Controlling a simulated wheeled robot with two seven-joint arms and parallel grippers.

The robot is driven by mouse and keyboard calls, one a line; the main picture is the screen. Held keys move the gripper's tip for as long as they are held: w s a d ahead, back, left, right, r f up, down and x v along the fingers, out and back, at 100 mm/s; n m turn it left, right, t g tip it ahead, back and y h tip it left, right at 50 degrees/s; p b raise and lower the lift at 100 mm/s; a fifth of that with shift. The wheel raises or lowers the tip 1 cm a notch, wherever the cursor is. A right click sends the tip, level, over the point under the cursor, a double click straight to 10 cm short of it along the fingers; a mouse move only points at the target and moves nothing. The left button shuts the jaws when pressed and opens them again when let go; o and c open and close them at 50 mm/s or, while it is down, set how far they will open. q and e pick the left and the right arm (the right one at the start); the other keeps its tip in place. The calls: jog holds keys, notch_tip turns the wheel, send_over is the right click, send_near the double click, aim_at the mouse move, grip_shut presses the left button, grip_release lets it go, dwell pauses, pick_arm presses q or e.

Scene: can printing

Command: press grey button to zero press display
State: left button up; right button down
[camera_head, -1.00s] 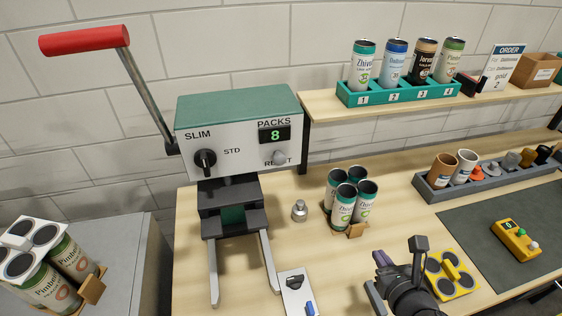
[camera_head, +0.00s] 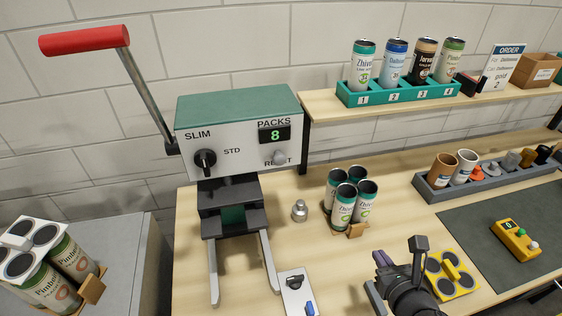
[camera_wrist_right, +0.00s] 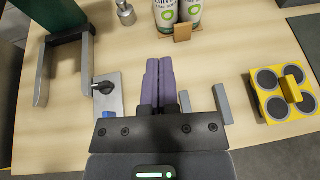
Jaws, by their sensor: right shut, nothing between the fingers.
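The press (camera_head: 238,130) stands at the back left of the table, with a teal top and a grey front. Its display (camera_head: 274,135) shows a green 8 under the word PACKS. The round grey button (camera_head: 279,157) sits below the display, in front of the word RESET. My right gripper (camera_head: 382,262) is low at the front of the table, well to the right of and below the button. In the right wrist view its purple fingers (camera_wrist_right: 160,82) are together and empty, pointing toward the cans. My left gripper is not in view.
A pack of green-topped cans (camera_head: 351,198) and a small metal piece (camera_head: 299,210) stand between the gripper and the press. A plate with a black knob (camera_head: 296,290) lies in front. The red-handled lever (camera_head: 85,40) rises at left. A yellow holder (camera_head: 452,275) lies right.

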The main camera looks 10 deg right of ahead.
dwell(0.4)
jog(key=w+a+r+n+t+y+b, duration=0.2)
jog(key=a+r+n+t+y+b, duration=0.1)
jog(key=a+r+y, duration=0.3)
jog(key=w+a+r+n+t+y+b, duration=0.3)
jog(key=a+r+y+b, duration=0.3)
jog(key=a+y, duration=0.2)
jog(key=shift+w+a+n+t+y, duration=0.2)
jog(key=shift+a+n+t+y, duration=0.2)
jog(key=shift+a+n+t, duration=0.5)
jog(key=shift+w+a, duration=0.1)
jog(key=shift+a, duration=0.05)
jog(key=b, duration=0.4)
send_near(280, 160)
jog(key=w+a+r, duration=0.3)
jog(key=a+r, duration=0.1)
jog(key=shift+d+r, duration=0.1)
jog(key=shift+r, duration=0.2)
